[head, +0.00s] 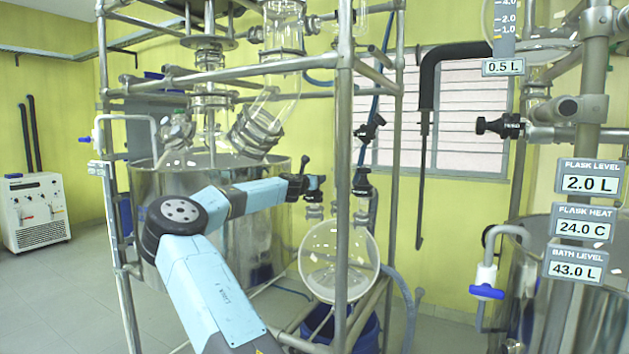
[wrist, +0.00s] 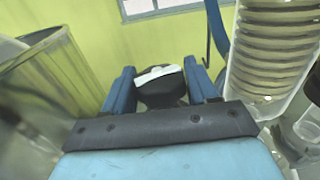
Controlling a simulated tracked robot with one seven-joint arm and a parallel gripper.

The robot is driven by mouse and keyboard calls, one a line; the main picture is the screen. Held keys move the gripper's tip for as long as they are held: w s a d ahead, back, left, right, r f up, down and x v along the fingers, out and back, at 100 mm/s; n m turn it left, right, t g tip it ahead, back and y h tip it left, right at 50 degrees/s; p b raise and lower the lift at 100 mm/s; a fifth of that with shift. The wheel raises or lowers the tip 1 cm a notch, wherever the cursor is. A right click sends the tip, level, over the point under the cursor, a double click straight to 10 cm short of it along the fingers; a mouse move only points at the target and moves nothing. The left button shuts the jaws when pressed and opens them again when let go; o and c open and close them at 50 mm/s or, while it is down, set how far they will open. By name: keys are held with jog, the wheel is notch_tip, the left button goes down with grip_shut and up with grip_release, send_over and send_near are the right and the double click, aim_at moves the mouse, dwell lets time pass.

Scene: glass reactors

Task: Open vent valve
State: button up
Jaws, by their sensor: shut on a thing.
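My gripper (head: 314,187) is at the end of the blue arm, beside the glassware above the round glass receiving flask (head: 338,262). In the wrist view, my gripper (wrist: 160,88) has its two blue fingers on either side of a black valve knob (wrist: 161,92) with a white label on its top. The fingers are shut on this knob. In the head view the fingers largely hide the knob. The valve's turn position cannot be told.
A metal frame post (head: 344,150) stands just right of my gripper. A steel bath vessel (head: 245,220) with glassware above it is behind my arm. Other black valves (head: 370,128) sit nearby. A ribbed glass column (wrist: 272,50) is close on the right in the wrist view.

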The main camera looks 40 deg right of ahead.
jog(key=n+t+y, duration=0.2)
jog(key=t, duration=0.1)
jog(key=n+t+y, duration=0.3)
jog(key=shift+s+d+n+t+y, duration=0.1)
jog(key=shift+n+t+y, duration=0.2)
jog(key=shift+t, duration=0.1)
jog(key=shift+n+t+y, duration=0.9)
jog(key=shift+n+y, duration=0.3)
jog(key=shift+y, duration=0.4)
jog(key=o, duration=0.7)
jog(key=shift+o, duration=0.2)
jog(key=shift+w+a+m+g+h, duration=0.25)
jog(key=shift+m+g+h, duration=0.15)
jog(key=shift+m+h, duration=0.3)
jog(key=m+g+h, duration=0.2)
jog(key=h, duration=0.1)
jog(key=shift+s+d+m+g+h, duration=0.15)
jog(key=shift+m+g+h, duration=2.25)
jog(key=shift+g, duration=0.7)
